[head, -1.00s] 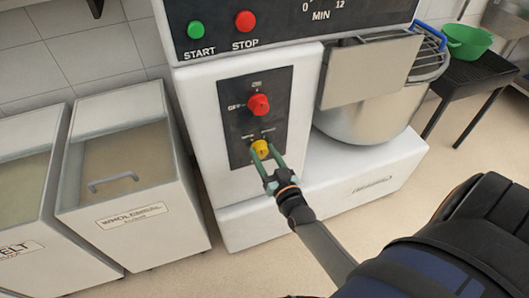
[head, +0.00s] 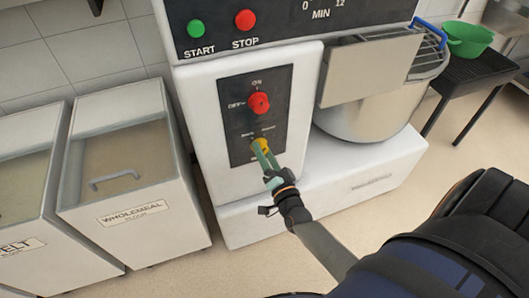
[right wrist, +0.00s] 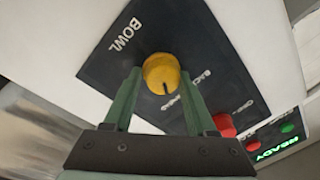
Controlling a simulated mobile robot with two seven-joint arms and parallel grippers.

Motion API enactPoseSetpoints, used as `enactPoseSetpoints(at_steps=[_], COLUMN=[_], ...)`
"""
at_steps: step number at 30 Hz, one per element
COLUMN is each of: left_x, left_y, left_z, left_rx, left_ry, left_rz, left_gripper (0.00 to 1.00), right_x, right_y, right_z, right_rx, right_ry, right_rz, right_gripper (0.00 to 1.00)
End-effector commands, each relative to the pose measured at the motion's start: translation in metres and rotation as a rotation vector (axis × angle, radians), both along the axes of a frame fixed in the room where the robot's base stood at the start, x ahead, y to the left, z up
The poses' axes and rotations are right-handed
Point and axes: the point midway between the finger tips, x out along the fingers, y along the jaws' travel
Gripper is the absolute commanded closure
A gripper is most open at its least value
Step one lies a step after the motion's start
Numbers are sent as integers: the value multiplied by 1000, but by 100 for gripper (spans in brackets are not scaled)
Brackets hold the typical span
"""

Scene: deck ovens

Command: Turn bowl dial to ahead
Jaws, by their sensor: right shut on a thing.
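The bowl dial is a yellow knob (head: 259,146) low on the dark panel (head: 285,95) of the white mixer. In the right wrist view the knob (right wrist: 161,70) sits by the word BOWL, with a dark pointer line slanting to the bottom of the picture, roughly towards small labels too blurred to read surely. My right gripper (head: 264,150) is shut on the knob, its green fingers on either side of it; the fingers (right wrist: 158,78) also show in the right wrist view. My left gripper is not in view.
A red ON/OFF dial (head: 258,103) sits just above on the same panel. Green START (head: 196,29) and red STOP (head: 245,20) buttons are higher. The steel bowl (head: 365,115) stands to the right, flour bins (head: 138,225) to the left.

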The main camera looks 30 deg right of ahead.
Motion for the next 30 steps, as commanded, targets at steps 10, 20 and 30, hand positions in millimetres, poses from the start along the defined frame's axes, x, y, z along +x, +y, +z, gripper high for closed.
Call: enactPoseSetpoints(at_steps=[10,20,30], left_x=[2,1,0], left_y=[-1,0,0], left_z=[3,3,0], left_rx=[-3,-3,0], left_ry=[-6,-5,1], left_rz=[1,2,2], left_gripper=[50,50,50], right_x=[2,2,1], right_y=[5,4,2], right_z=[4,4,2], right_rx=[36,36,34], right_ry=[-17,-18,-13], right_rz=[8,6,3], right_gripper=[99,34,19])
